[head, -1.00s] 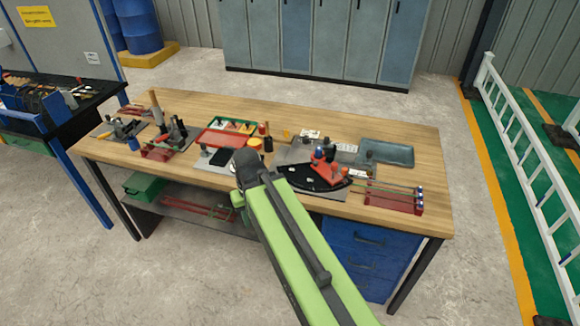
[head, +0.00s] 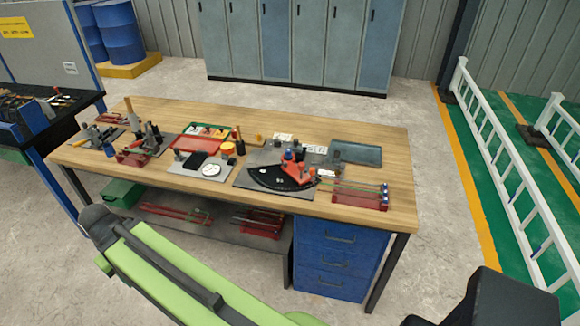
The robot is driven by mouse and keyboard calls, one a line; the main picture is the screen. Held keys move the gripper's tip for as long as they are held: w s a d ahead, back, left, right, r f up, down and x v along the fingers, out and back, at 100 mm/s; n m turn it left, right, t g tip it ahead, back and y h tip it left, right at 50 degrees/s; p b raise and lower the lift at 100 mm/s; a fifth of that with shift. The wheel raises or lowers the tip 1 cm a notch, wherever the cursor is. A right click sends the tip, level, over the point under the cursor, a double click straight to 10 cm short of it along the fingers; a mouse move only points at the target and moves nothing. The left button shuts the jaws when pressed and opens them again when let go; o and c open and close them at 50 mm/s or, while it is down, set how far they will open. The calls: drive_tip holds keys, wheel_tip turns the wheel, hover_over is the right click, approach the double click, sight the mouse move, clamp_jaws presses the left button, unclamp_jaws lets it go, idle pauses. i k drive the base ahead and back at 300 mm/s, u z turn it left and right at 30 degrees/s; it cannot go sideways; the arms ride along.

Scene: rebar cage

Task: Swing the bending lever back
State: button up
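The red bending lever (head: 298,172) sits on the bending station at the right half of the workbench. It points toward the front right, over the right end of a black fan-shaped plate (head: 272,179) with white marks. Blue knobs (head: 288,155) stand near the lever's rear end. My green arm link crosses the lower left, well apart from the lever. My gripper's fingers do not show, so its opening is hidden.
The wooden workbench (head: 370,215) also carries a red rod rack (head: 350,195), a blue-grey tray (head: 356,151), a red tray (head: 195,144) and other fixtures at left. Blue drawers (head: 335,258) stand below. A white railing (head: 500,150) runs at right.

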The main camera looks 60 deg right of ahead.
sight(298, 174)
drive_tip(key=u, duration=0.1)
drive_tip(key=k, duration=1)
drive_tip(key=z, duration=0.55)
drive_tip(key=i, duration=1)
